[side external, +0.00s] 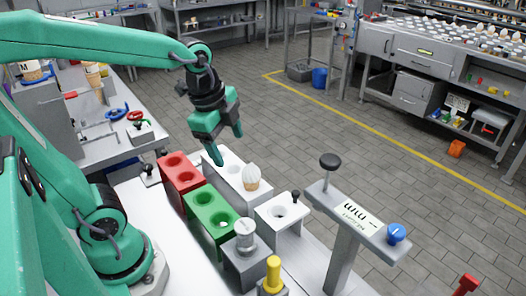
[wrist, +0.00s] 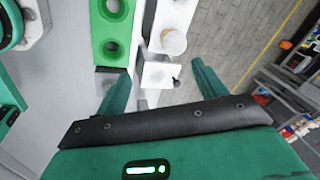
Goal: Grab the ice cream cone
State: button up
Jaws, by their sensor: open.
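The ice cream cone (side external: 251,177) has a white swirled top and a tan cone. It stands upright in a hole at the near end of the long white holder (side external: 222,160). In the wrist view the cone (wrist: 173,42) appears from above as a pale round top, beyond the fingertips. My gripper (side external: 228,148) is open and empty, above and to the left of the cone, apart from it. In the wrist view its two fingers (wrist: 158,80) are spread wide, with the cone's top between their directions but farther off.
A red two-hole block (side external: 180,172) and a green two-hole block (side external: 211,212) stand left of the white holder. A small white holder (side external: 282,213) with a black knob is nearer. A grey stand (side external: 343,215) with black and blue knobs rises at the right.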

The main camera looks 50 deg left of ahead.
aim_at(251, 176)
jog(key=w+f+m, duration=0.1)
jog(key=m, duration=0.2)
jog(key=w+f+m+g, duration=0.1)
jog(key=w+m, duration=0.1)
jog(key=m, duration=0.2)
jog(key=w+f+m+g, duration=0.1)
jog(key=w+f+m, duration=0.1)
jog(key=m, duration=0.2)
jog(key=shift+a, duration=0.15)
jog(key=f+m, duration=0.1)
jog(key=w+m+g, duration=0.1)
jog(key=m, duration=0.1)
jog(key=shift+w+f+m, duration=0.3)
jog(key=shift+f, duration=0.05)
jog(key=shift+f, duration=1.3)
jog(key=shift+a+f, duration=0.2)
jog(key=shift+f, duration=2.4)
